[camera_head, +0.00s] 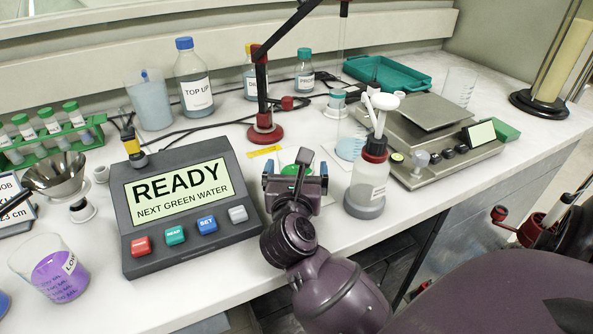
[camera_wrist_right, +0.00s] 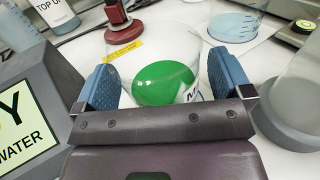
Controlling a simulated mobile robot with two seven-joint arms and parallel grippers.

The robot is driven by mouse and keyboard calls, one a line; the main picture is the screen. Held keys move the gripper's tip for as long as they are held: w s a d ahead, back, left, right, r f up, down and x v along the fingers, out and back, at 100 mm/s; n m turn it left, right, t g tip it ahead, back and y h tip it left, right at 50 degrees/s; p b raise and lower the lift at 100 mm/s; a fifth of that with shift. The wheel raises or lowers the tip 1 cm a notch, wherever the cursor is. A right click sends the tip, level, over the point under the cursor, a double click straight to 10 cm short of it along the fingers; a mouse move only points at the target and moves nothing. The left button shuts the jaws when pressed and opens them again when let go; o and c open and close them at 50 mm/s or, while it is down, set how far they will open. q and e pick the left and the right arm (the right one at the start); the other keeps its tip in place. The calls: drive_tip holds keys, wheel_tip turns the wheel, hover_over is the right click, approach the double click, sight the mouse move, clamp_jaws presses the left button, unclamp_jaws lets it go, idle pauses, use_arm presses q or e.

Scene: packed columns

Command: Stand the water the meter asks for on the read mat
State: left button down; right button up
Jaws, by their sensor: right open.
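The meter (camera_head: 188,203) reads "READY" and "NEXT GREEN WATER". A clear beaker of green water (camera_wrist_right: 165,83) stands on the bench right of the meter; part of a label starting with "M" shows. Its green also shows in the head view (camera_head: 290,169), mostly hidden by my gripper. My right gripper (camera_head: 296,175) is open, with its blue fingers (camera_wrist_right: 163,75) on either side of the beaker; I cannot tell whether they touch it. A beaker of purple water (camera_head: 62,276) stands at the front left. A yellow strip (camera_head: 265,151) lies behind the green beaker. My left gripper is not seen.
A wash bottle (camera_head: 368,180) stands close to the right of my gripper. A red-based stand (camera_head: 264,132) and a beaker of blue water (camera_head: 350,147) are behind. A scale (camera_head: 430,140) is at right. A green rack (camera_head: 55,142) and funnel (camera_head: 57,178) are at left.

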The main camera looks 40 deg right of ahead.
drive_tip(key=shift+s+a, duration=0.2)
drive_tip(key=shift+s, duration=0.05)
drive_tip(key=v, duration=1.1)
drive_tip(key=shift+a+r, duration=0.1)
drive_tip(key=shift+a, duration=0.1)
